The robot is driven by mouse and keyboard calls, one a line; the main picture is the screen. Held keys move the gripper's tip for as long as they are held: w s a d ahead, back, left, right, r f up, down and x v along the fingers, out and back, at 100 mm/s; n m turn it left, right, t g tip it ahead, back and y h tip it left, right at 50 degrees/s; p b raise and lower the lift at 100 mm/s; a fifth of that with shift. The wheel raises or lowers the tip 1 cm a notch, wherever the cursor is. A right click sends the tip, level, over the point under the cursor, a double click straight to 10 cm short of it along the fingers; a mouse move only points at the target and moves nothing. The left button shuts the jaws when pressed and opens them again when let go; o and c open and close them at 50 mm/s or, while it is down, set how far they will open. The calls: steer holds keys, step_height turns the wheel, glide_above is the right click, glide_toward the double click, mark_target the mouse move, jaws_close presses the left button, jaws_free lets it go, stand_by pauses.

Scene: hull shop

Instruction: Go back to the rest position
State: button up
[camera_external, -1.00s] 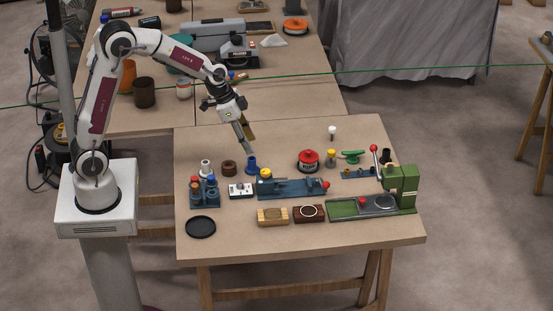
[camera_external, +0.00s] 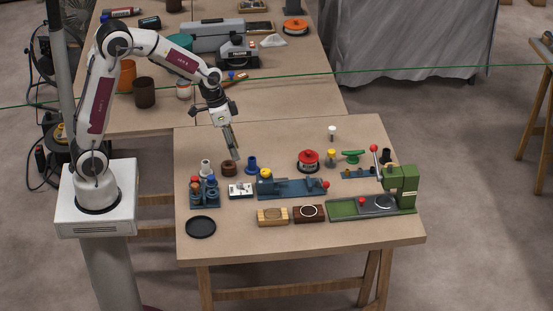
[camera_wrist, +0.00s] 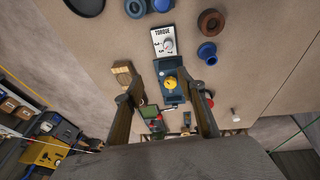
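My gripper (camera_external: 232,149) hangs in the air above the back left part of the workbench (camera_external: 300,245), with its fingers pointing down. The brown ring (camera_external: 228,168) and the blue flanged piece (camera_external: 252,164) lie below and near it in the external view. In the wrist view my gripper (camera_wrist: 165,102) has its two fingers spread wide apart, with nothing held between them. The blue fixture with a yellow knob (camera_wrist: 171,84) shows beyond the gap between the fingers, on the bench.
On the bench stand a torque box (camera_external: 240,191), a blue rack (camera_external: 204,199), a blue fixture (camera_external: 292,190), a red tin (camera_external: 308,161) and a green press (camera_external: 400,188). A black dish (camera_external: 201,226) lies at the front left. The bench's front edge is mostly clear.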

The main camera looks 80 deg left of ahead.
steer(key=s+d+r+t, duration=0.1)
steer(key=s+d+r, duration=0.2)
steer(key=s, duration=0.4)
steer(key=s+d+r, duration=0.3)
steer(key=s+r, duration=0.3)
steer(key=s, duration=0.2)
steer(key=s+d+r+t+y, duration=0.1)
steer(key=s+d+r, duration=0.2)
steer(key=s, duration=0.5)
steer(key=shift+s+r+t, duration=0.25)
steer(key=shift+r+t, duration=0.05)
steer(key=shift+r, duration=0.6)
steer(key=shift+d, duration=0.1)
stand_by(1.4)
